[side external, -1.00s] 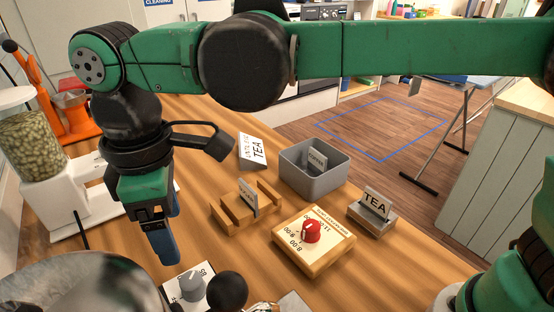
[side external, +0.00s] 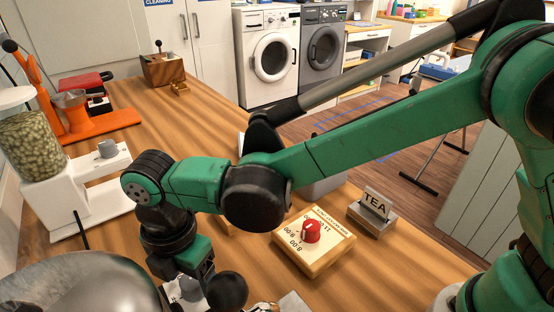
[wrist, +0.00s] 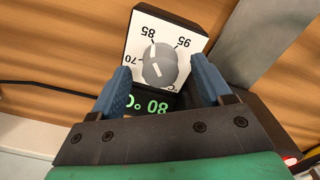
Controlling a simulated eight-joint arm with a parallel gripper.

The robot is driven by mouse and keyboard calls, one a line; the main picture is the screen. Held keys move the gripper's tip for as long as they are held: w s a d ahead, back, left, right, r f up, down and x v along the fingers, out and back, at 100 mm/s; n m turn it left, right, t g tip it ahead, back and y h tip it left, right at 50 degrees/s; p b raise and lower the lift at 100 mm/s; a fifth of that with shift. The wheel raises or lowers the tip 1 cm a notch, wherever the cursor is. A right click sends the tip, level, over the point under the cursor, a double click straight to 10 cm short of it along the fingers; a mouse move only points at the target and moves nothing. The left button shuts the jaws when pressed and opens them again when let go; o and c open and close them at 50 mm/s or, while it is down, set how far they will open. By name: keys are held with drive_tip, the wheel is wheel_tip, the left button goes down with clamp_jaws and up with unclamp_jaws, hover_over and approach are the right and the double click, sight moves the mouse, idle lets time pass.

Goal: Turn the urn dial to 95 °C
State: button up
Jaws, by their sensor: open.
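The grey urn dial (wrist: 160,66) sits on a white plate (wrist: 135,42) marked 70, 85 and 95, in the wrist view. A pale line on the dial points up, near the 85 mark. Below it a dark display (wrist: 150,102) shows green figures that look like 80 and a °C sign. My gripper (wrist: 162,78) is open, with one blue finger on each side of the dial and gaps beside it. In the side view my gripper's wrist hangs over the dial plate, and the dial is mostly hidden. The urn's metal body (side external: 80,285) is at bottom left.
A red knob (side external: 311,231) on a wooden timer block (side external: 325,262) stands to the right, with a TEA card holder (side external: 372,222) beyond. A black ball (side external: 227,291) is close beside my gripper. A white dispenser (side external: 45,200) stands left.

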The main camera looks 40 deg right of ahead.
drive_tip(key=shift+f, duration=0.4)
clamp_jaws()
